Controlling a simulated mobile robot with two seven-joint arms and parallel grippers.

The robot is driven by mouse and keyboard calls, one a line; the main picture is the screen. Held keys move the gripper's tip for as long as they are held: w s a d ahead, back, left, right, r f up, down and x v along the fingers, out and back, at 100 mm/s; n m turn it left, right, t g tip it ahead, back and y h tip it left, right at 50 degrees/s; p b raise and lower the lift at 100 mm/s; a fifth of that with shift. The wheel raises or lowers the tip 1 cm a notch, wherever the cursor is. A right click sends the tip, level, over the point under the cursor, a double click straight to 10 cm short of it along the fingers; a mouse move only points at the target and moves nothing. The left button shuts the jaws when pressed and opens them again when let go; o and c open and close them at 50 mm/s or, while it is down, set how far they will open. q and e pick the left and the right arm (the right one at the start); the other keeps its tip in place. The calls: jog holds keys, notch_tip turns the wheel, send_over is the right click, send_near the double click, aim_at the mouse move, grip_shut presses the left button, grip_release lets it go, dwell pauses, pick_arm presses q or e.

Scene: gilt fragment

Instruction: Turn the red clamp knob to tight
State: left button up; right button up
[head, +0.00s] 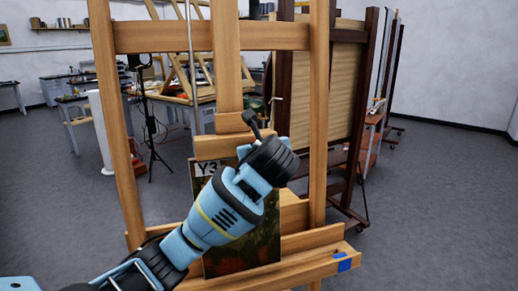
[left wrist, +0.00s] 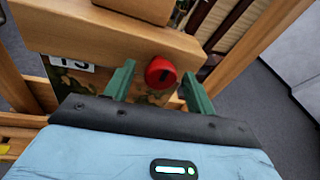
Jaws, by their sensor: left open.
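The red clamp knob (left wrist: 158,64) shows in the left wrist view, on the front of a wooden block (left wrist: 90,30) of the easel. It has a dark mark on its face. My left gripper (left wrist: 157,73) is open, with one green finger on each side of the knob. I see gaps beside the knob; whether a finger touches it I cannot tell. In the head view my left gripper (head: 272,160) is in front of the easel's wooden block (head: 222,145), and the knob is hidden behind it. My right gripper is not in view.
A dark painting (head: 245,255) with a white label stands on the easel below the block. The easel's uprights (head: 318,110) flank my arm. A dark-framed easel (head: 350,90) stands behind on the right. The floor (head: 440,200) at the right is clear.

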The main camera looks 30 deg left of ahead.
pick_arm(q)
jog(key=shift+s+d, duration=0.1)
jog(key=v, duration=0.7)
jog(key=shift+s+d+r, duration=0.15)
jog(key=shift+s+d, duration=0.05)
dwell(0.3)
jog(key=s+d+f+n+h, duration=0.1)
jog(key=d+f+n+h, duration=0.2)
jog(key=f, duration=0.8)
jog(key=s+d+f+n+h, duration=0.1)
jog(key=d+f+n+h, duration=0.15)
jog(key=f, duration=0.95)
jog(key=s+d+f+n+h, duration=0.1)
jog(key=d+f+n+h, duration=0.2)
jog(key=f, duration=0.8)
jog(key=s+f+n+g+h, duration=0.1)
jog(key=s+f+n, duration=0.6)
jog(key=s, duration=0.6)
jog(key=s+f+n+h, duration=0.2)
jog(key=s+f+n, duration=0.6)
jog(key=s+f, duration=0.4)
jog(key=shift+s+d+g, duration=0.35)
jog(key=shift+s+g, duration=0.05)
jog(key=shift+s, duration=0.3)
